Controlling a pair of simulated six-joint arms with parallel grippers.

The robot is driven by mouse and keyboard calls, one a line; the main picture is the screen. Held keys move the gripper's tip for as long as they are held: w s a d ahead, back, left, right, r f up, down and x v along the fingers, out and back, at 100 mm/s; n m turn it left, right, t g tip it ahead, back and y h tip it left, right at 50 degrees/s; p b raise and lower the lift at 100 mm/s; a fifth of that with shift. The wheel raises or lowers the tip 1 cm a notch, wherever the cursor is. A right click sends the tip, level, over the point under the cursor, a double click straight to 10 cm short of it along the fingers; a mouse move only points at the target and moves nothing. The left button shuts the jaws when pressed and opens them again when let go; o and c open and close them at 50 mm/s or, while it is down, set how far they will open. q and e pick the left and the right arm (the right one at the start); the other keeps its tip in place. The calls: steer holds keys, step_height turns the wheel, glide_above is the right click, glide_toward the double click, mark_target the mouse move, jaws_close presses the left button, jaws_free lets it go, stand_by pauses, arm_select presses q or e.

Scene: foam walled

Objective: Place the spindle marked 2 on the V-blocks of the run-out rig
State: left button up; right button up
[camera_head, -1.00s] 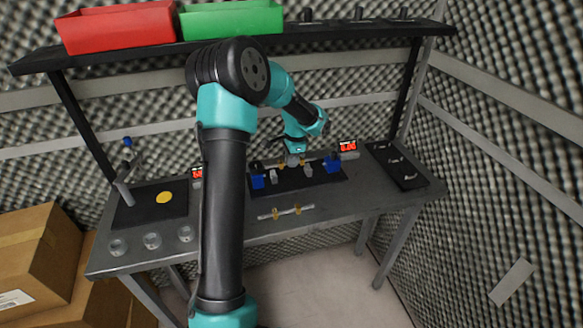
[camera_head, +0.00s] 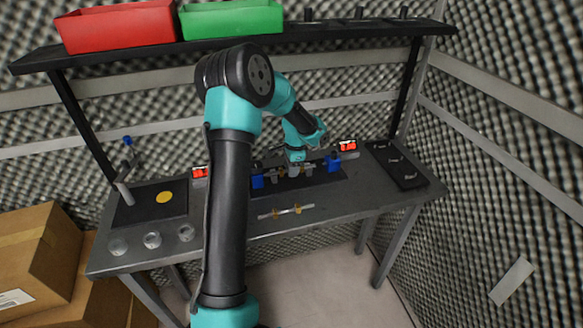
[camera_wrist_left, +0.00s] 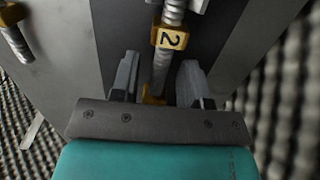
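The spindle marked 2 (camera_wrist_left: 170,38) is a metal shaft with yellow collars. In the left wrist view it runs lengthwise between my left gripper's fingers (camera_wrist_left: 158,78), which stand apart with a gap on each side of it. In the head view my left gripper (camera_head: 295,172) is low over the run-out rig (camera_head: 318,180), a dark plate with blue blocks (camera_head: 257,181) at both ends. The spindle lies along the rig there, partly hidden by the gripper. Its contact with the V-blocks is too small to make out. My right gripper is not in view.
Another spindle with yellow collars (camera_head: 286,211) lies on the bench in front of the rig. Red displays (camera_head: 347,146) stand behind it. A dark tray (camera_head: 403,166) is at right; clear round pieces (camera_head: 152,240) are at left. A shelf with bins (camera_head: 232,20) hangs above.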

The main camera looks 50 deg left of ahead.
arm_select(q)
step_height(320, 180, up, 12)
steer(key=w, duration=0.1)
steer(key=shift+w+d+r, duration=0.15)
steer(key=shift+d, duration=0.15)
stand_by(0.4)
stand_by(0.3)
